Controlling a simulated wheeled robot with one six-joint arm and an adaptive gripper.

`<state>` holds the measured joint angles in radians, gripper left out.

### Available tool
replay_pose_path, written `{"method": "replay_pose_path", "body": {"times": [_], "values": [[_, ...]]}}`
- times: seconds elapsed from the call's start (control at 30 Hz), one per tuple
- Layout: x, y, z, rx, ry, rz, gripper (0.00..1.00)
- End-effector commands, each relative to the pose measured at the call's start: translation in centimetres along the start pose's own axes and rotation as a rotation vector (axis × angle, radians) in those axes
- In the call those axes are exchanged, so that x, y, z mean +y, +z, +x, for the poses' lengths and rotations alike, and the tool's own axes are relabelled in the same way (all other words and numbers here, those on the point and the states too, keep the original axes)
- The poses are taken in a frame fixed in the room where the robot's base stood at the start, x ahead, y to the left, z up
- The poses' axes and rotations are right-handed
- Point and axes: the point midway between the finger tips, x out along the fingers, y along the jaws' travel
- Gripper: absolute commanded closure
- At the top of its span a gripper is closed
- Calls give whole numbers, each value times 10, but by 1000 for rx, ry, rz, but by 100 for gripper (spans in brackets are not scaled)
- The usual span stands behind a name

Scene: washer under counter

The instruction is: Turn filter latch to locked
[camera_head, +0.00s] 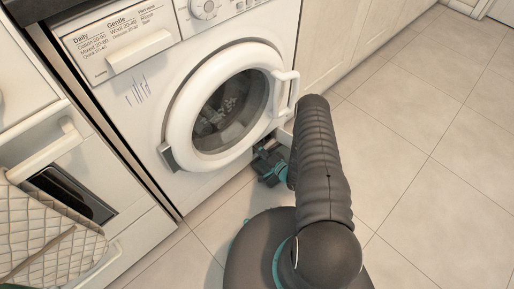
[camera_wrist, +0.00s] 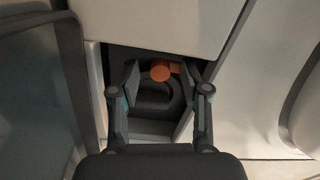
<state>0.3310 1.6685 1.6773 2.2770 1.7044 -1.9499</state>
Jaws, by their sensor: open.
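The filter latch (camera_wrist: 160,73) is a small orange knob with an orange bar reaching right. It sits in a dark square recess (camera_wrist: 152,120) low in the white washer front, above a dark rounded shape. In the wrist view my gripper (camera_wrist: 159,82) is open, with one finger on each side of the latch and a gap on both sides. I cannot tell how deep the fingertips are. In the head view my gripper (camera_head: 268,165) is low at the washer's bottom right, and the latch is hidden there.
The washer (camera_head: 150,105) has its round door (camera_head: 180,110) shut, with a handle (camera_head: 285,92) just above my arm. A dark panel (camera_wrist: 35,95) stands left of the recess in the wrist view. A quilted cloth (camera_head: 50,235) hangs at left. Tiled floor (camera_head: 440,190) is clear at right.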

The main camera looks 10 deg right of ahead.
Motion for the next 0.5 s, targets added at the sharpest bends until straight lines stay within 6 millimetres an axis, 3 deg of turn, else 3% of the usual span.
{"method": "replay_pose_path", "body": {"times": [0.13, 0.3, 0.33, 0.5], "values": [[0, 0, 0, 0, 0, 0, 54], [0, 0, 0, 0, 0, 0, 96], [0, 0, 0, 0, 0, 0, 100], [0, 0, 0, 0, 0, 1, 100]]}}
